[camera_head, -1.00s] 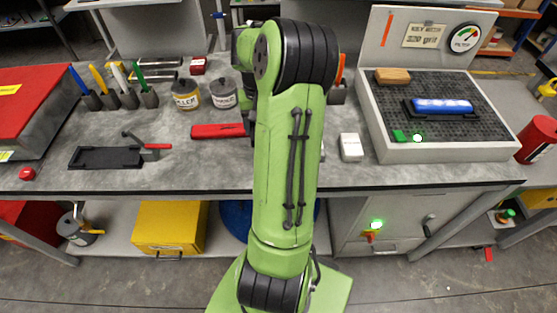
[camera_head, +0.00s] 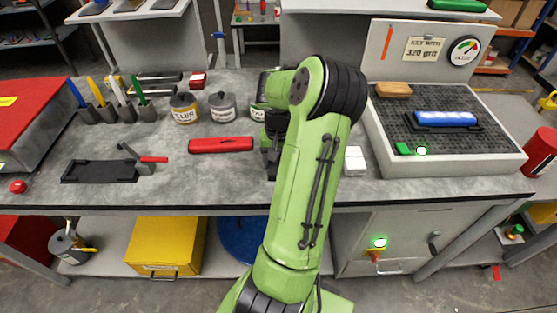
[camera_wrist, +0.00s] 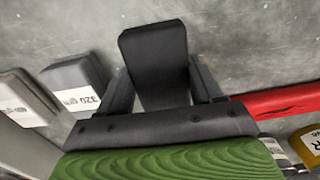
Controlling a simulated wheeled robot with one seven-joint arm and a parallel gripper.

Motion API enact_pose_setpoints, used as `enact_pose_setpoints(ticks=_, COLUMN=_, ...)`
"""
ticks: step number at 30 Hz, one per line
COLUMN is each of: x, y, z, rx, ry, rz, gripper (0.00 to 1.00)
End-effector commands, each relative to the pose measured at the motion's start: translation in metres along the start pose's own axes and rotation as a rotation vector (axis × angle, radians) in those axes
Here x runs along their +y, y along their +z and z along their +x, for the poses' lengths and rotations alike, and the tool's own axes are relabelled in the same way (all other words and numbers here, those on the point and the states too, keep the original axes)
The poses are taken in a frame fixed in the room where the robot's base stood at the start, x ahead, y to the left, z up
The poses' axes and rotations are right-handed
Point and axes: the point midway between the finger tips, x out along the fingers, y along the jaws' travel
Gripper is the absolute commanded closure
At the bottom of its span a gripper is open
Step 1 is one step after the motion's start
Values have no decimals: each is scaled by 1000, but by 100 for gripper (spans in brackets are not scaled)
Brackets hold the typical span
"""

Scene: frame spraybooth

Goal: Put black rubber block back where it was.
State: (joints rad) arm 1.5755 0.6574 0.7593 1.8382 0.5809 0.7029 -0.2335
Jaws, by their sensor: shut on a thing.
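The black rubber block (camera_wrist: 155,62) is between the two fingers of my gripper (camera_wrist: 160,82) in the wrist view, and the fingers are closed on its sides. Its far end extends past the fingertips over the grey worktop. Whether it touches the worktop is hard to tell. In the head view my gripper (camera_head: 271,166) points down over the middle of the bench, right of the red case (camera_head: 221,145). The block cannot be made out clearly there, as my arm partly hides this spot.
Grey blocks stand left in the wrist view, one labelled 320 grit (camera_wrist: 76,82). A white block (camera_head: 355,160) stands right of my arm. Cans (camera_head: 222,107) stand behind; a grey perforated booth tray (camera_head: 455,162) is right. The worktop (camera_head: 215,178) before the red case is clear.

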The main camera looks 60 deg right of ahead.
Motion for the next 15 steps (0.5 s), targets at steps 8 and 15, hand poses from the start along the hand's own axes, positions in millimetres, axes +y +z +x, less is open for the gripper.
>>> enact_pose_setpoints(ticks=8, x=0, y=0, z=2, rx=0, ry=0, rz=-1, gripper=9)
enact_pose_setpoints(ticks=15, x=0, y=0, z=2, rx=0, ry=0, rz=-1, gripper=9)
